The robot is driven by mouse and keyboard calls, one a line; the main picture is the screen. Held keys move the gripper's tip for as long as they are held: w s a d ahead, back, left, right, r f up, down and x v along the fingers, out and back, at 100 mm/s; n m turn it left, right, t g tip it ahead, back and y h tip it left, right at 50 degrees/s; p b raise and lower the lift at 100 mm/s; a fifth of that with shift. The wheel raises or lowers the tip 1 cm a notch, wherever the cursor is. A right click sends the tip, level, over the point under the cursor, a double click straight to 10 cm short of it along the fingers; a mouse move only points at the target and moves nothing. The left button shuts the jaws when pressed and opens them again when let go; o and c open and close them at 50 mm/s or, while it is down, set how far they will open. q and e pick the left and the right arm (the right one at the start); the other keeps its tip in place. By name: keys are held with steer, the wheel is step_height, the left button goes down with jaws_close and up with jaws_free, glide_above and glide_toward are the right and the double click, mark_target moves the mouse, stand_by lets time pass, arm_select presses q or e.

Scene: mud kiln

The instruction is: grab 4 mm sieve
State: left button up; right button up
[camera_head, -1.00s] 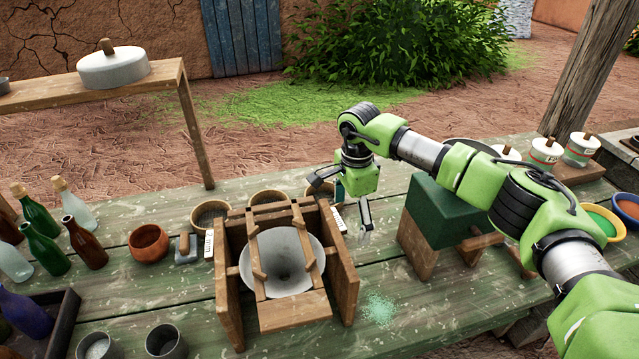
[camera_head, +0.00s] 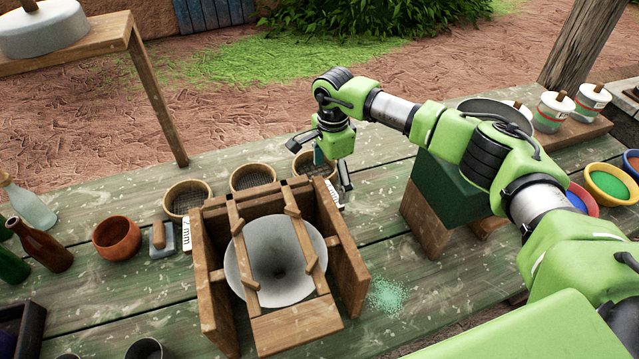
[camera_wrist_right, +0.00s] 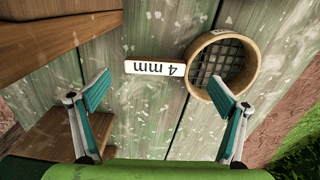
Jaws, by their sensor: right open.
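The 4 mm sieve (camera_wrist_right: 222,65) is a round wooden ring with a dark wire mesh, lying on the table beside a white "4 mm" label (camera_wrist_right: 156,68) in the right wrist view. In the head view this sieve (camera_head: 315,165) is the rightmost of three, partly hidden by my right gripper (camera_head: 319,163). In the wrist view the right gripper (camera_wrist_right: 168,92) is open and empty, its teal-padded fingers wide apart. Its right fingertip overlaps the near side of the sieve's rim in the picture; whether they touch I cannot tell. My left gripper is not in view.
Two more sieves, a middle one (camera_head: 252,178) and a left one (camera_head: 188,198), stand left of it. A wooden stand with a metal funnel (camera_head: 276,262) is in front. A green block on a wooden support (camera_head: 447,184) stands to the right. Green powder (camera_head: 387,296) lies on the table.

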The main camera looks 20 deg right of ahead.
mark_target(332, 193)
step_height(332, 193, down, 2)
steer(key=shift+s+d+f, duration=0.1)
steer(key=shift+s, duration=0.05)
step_height(332, 193, down, 4)
steer(key=shift+s+d+r+b, duration=0.1)
steer(key=shift+s+r+b, duration=0.1)
steer(key=shift+b, duration=0.75)
steer(key=shift+w, duration=0.1)
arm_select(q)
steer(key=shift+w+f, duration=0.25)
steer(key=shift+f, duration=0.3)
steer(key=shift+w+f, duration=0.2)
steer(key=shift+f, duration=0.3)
arm_select(e)
steer(key=shift+c, duration=0.4)
steer(key=c, duration=1.2)
